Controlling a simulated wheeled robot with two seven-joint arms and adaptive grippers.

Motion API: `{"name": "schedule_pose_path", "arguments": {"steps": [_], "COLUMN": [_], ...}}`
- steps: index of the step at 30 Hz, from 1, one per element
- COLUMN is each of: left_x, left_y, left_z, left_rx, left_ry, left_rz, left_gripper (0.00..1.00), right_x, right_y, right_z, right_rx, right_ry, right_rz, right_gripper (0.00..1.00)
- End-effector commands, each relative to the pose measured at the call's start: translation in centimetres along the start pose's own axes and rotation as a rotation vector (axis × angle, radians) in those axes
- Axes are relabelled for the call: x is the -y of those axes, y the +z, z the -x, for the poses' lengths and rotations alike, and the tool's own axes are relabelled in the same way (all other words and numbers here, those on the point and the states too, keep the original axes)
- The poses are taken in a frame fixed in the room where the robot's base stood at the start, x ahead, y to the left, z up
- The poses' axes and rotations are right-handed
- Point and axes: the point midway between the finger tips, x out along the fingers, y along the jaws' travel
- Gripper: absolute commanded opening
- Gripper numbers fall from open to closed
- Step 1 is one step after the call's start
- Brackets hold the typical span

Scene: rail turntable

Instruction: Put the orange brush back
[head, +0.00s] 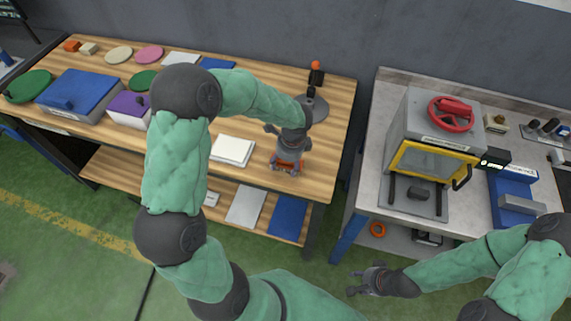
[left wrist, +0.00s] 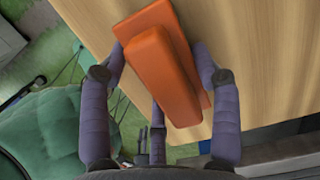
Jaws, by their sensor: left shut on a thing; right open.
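The orange brush (head: 288,167) is at the front right edge of the wooden table (head: 330,140). In the left wrist view the brush (left wrist: 165,62) shows as a flat orange base with a thick orange grip along it. My left gripper (head: 287,158) points down over it, with its fingers (left wrist: 160,70) on both sides of the grip, shut on it. I cannot tell whether the brush touches the tabletop. My right gripper (head: 366,282) is open and empty, low in front of the grey bench.
A white pad (head: 233,150) lies left of the brush. A dark round stand (head: 314,108) and a black object with an orange top (head: 316,73) stand behind. A blue box (head: 80,94) is far left. The grey bench (head: 375,150) holds an oven (head: 432,160).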

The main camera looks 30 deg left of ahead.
Motion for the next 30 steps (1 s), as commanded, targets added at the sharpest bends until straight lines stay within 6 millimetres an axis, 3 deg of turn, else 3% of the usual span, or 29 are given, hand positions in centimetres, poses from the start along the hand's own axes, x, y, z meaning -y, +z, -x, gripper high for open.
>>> {"name": "schedule_pose_path", "arguments": {"steps": [8, 9, 11, 12, 23, 30], "left_x": [0.0, 0.0, 0.0, 0.0, 0.0, 0.1], "left_y": [0.0, -0.1, 0.0, 0.0, 0.0, 0.0], "left_z": [-0.2, -0.2, -0.2, -0.2, 0.0, 3.1], "left_rx": [0.000, 0.000, 0.000, 0.000, 0.000, -0.001], "left_ry": [-0.001, -0.001, -0.001, -0.001, -0.001, -0.005], "left_rz": [0.001, 0.001, 0.001, 0.001, 0.001, 0.001], "left_gripper": [0.37, 0.66, 0.82, 0.86, 0.86, 0.86], "right_x": [0.0, 0.0, 0.0, 0.0, 0.0, 0.4], "right_y": [0.0, 0.0, 0.0, 0.0, 0.0, 0.0], "right_z": [-0.1, -0.1, -0.1, -0.1, 0.1, 1.1], "right_rx": [-0.001, -0.001, 0.000, 0.000, 0.000, 0.000], "right_ry": [0.000, 0.000, 0.000, 0.000, 0.000, 0.000], "right_rz": [0.000, 0.000, 0.000, 0.000, 0.000, 0.000], "right_gripper": [0.43, 0.43, 0.43, 0.43, 0.43, 0.43]}}
